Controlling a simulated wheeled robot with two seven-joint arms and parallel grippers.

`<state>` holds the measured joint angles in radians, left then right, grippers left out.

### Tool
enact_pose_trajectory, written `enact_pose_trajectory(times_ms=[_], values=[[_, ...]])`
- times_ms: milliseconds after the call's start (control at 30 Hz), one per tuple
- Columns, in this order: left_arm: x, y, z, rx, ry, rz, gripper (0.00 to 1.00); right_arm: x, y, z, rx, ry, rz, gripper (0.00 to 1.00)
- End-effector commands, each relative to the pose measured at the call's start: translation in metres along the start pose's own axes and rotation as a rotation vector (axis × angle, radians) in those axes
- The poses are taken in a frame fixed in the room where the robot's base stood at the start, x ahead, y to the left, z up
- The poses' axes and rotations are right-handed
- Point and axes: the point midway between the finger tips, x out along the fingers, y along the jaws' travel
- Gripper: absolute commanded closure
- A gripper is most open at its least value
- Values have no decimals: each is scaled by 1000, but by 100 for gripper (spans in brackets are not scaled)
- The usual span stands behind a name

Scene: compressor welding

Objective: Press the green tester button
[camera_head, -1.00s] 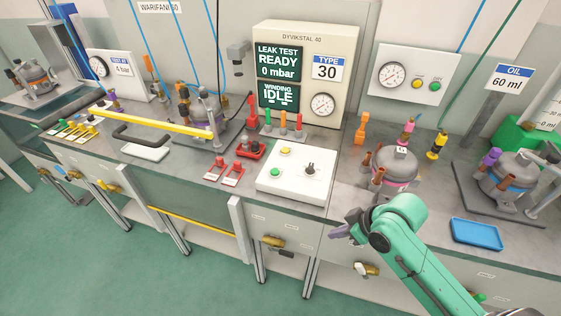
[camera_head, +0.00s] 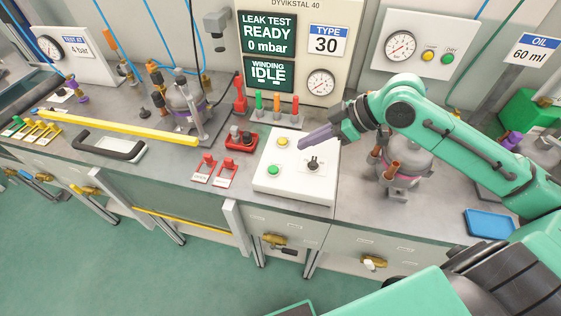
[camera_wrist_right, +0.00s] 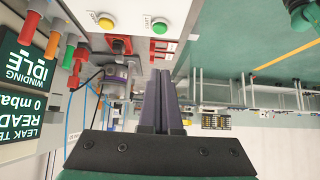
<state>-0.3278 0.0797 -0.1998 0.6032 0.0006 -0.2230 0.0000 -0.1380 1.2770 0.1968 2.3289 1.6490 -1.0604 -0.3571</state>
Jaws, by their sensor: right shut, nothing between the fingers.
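The green tester button (camera_head: 274,170) sits at the front left of the white control box (camera_head: 262,187), with a yellow button (camera_head: 283,142) behind it and a black rotary knob (camera_head: 313,163) to its right. In the right wrist view the green button (camera_wrist_right: 160,25) shows near the top, labelled START. My right gripper (camera_head: 302,143) is shut and empty, over the right back part of the box, its fingers pointing left. The fingers (camera_wrist_right: 160,90) are together in the wrist view. The green button is uncovered and apart from the fingers. My left gripper is not in view.
The tester panel (camera_head: 290,50) reads LEAK TEST READY, 0 mbar, WINDING IDLE. Green, orange and red plugs (camera_head: 277,103) stand behind the box. Red clips (camera_head: 215,170) lie to its left. A compressor (camera_head: 405,170) stands right of the box, partly behind my right arm.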

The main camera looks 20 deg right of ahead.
Motion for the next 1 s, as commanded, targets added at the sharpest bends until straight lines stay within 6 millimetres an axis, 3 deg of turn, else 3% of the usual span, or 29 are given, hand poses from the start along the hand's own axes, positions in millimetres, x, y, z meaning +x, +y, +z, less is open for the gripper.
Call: enact_pose_trajectory(times_ms=[233, 500, 600, 800, 1000], values=[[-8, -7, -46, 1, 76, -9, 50, 33, 0, -2, 1, 6, 0, 100], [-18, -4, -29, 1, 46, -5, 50, 90, -1, -4, 1, 4, -3, 100], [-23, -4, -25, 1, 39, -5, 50, 103, -1, 13, 3, -4, -2, 100], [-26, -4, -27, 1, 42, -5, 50, 118, -1, 27, -1, -2, 0, 100], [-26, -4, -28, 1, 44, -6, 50, 119, -1, 29, -1, -2, 0, 100]])
